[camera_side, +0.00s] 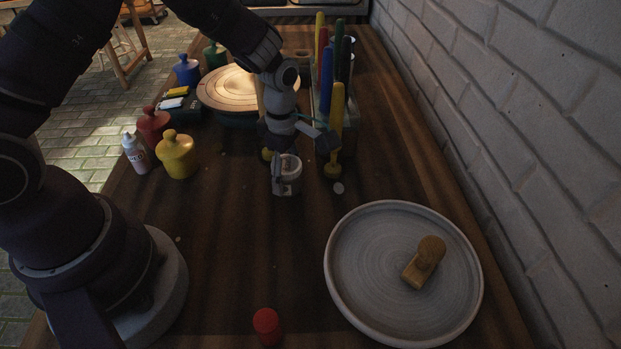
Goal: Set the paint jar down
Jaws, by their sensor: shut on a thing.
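My gripper (284,165) comes down from above and behind and is shut on the jar. The jar looks upright, at or very close to the table top; I cannot tell whether its base touches.
Upright coloured tools (326,80) stand in a rack just behind and right. A large grey plate (350,290) bearing a wooden stamp (424,262) lies front right. Yellow (177,158) and red (152,127) lidded pots stand left. A red cap (266,325) is in front.

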